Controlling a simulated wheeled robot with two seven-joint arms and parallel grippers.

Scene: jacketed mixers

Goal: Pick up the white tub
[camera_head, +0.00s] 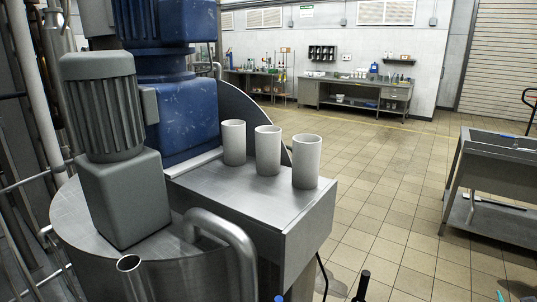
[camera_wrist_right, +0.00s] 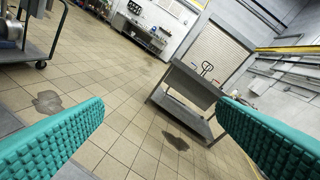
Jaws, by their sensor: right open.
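Three plain white tubs stand upright in a row on a flat metal ledge (camera_head: 240,197) of the mixer in the head view: a left one (camera_head: 233,142), a middle one (camera_head: 268,150) and a right one (camera_head: 306,161). The right one is nearest the ledge's right end. They look alike, and their insides cannot be seen. My right gripper (camera_wrist_right: 162,108) shows in its wrist view as two teal ridged pads, wide apart with nothing between them. The tubs are not in that view. My left gripper is not in view.
A grey motor (camera_head: 104,105) and blue housing (camera_head: 180,115) rise left of the ledge. A bent metal pipe (camera_head: 232,236) stands in front. A metal table (camera_head: 500,165) is at the right; it also shows in the right wrist view (camera_wrist_right: 192,88). Tiled floor between is open.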

